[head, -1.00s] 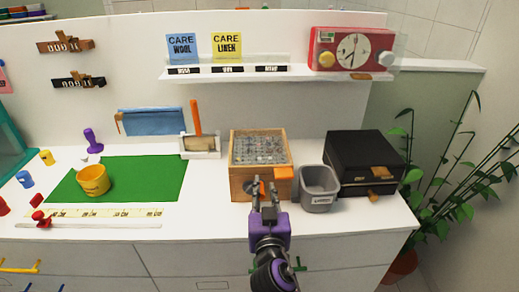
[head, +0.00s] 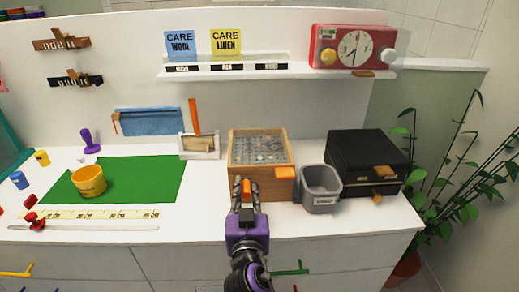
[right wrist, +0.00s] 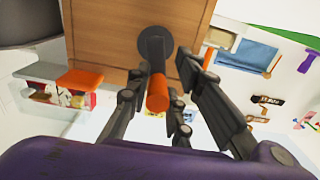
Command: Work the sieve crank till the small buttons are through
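The sieve (head: 276,176) is a wooden box on the counter, with small grey pieces on its top mesh (head: 262,149); their sizes are too small to tell. Its crank is on the front face. The right wrist view shows the dark crank hub (right wrist: 157,42) and the orange crank handle (right wrist: 158,94). My right gripper (head: 243,186) is at the box's front left. The mesh underside and box inside are hidden. My left gripper is not in view.
A grey bin (head: 320,190) stands just right of the sieve, with a black box (head: 366,160) beyond it. A green mat (head: 135,172) with a yellow cup (head: 89,181) lies left. A shelf (head: 290,72) with a red clock (head: 352,47) hangs above.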

